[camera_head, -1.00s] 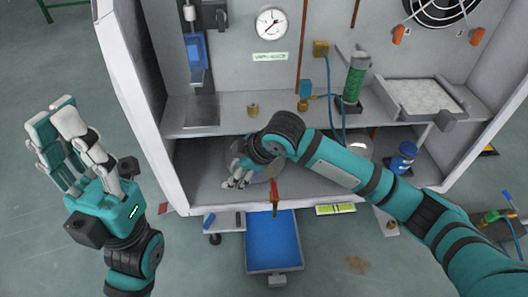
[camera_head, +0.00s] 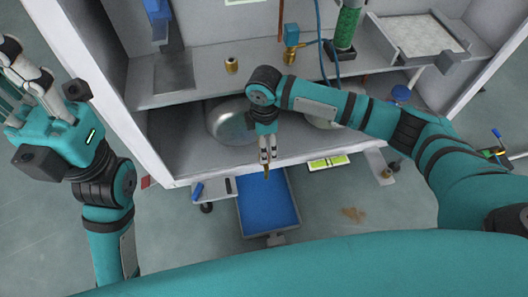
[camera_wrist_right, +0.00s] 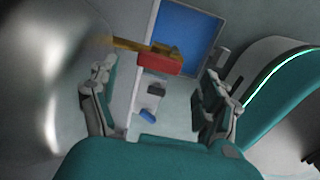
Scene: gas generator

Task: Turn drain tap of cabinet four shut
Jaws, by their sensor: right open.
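The drain tap (camera_head: 267,171) sits at the front edge of the cabinet's lower shelf, mostly hidden by my right gripper in the head view. In the right wrist view its brass body and red handle (camera_wrist_right: 160,64) show clearly. My right gripper (camera_head: 267,158) points down at the tap. In the wrist view its open fingers (camera_wrist_right: 158,88) stand on either side of the red handle, with gaps at both sides. My left gripper (camera_head: 22,72) is open and empty, raised at the left and partly cut off by the picture edge.
A blue tray (camera_head: 254,212) lies on the floor below the tap. A silver tank (camera_head: 232,121) stands on the lower shelf behind my right gripper. The upper shelf (camera_head: 205,75) overhangs it and carries brass fittings and a green cylinder (camera_head: 347,27).

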